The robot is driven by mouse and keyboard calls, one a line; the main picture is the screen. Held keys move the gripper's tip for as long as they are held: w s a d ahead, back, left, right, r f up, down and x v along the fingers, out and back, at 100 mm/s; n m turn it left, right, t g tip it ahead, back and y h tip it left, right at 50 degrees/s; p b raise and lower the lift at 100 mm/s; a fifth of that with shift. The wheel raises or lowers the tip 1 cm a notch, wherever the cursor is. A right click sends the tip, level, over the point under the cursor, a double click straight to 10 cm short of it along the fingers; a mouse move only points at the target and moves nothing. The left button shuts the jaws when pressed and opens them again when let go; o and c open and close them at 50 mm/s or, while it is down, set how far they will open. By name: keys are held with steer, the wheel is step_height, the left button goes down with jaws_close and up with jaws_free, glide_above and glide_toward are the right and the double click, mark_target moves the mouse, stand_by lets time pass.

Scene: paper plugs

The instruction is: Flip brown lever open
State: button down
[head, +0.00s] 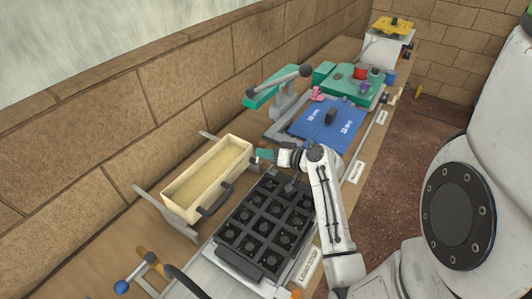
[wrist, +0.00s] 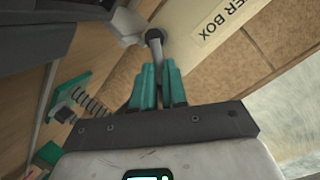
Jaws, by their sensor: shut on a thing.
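The knob sits by a tan panel marked "...ER BOX" (wrist: 205,30). In the head view my gripper (head: 265,154) is at the right end of the tan open-topped box (head: 187,202), and the knob is hidden there. I cannot tell for sure whether this knob belongs to the brown lever. A small orange-brown piece (head: 148,254) shows at the lower left, away from my gripper.
A black gridded tray (head: 238,262) lies below my arm. A dark handle (head: 216,203) sticks out from the tan box's front. A brick wall runs behind the bench.

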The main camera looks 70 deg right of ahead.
steer(key=shift+r+b, duration=0.15)
steer(key=shift+b, duration=0.15)
steer(key=shift+w+a+r+n+h+b, duration=0.15)
steer(key=shift+a+n+h+b, duration=0.2)
steer(key=shift+n+b, duration=0.5)
steer(key=shift+w+a+r+n+h+b, duration=0.2)
steer(key=shift+n+h+b, duration=0.25)
steer(key=shift+n+b, duration=0.4)
steer(key=shift+s+a+r+n+h+b, duration=0.1)
steer(key=shift+a+n+h+b, duration=0.4)
steer(key=shift+b, duration=0.55)
steer(key=shift+d+r, duration=0.1)
steer(key=shift+d, duration=0.05)
steer(key=c, duration=1.2)
jaws_free()
steer(key=shift+o, duration=0.2)
steer(key=shift+f, duration=0.2)
steer(key=shift+s+a, duration=0.2)
steer(key=shift+s, duration=0.05)
steer(key=b+v, duration=0.1)
steer(key=v, duration=0.9)
steer(key=shift+r+b, duration=0.2)
steer(key=shift+b, duration=0.15)
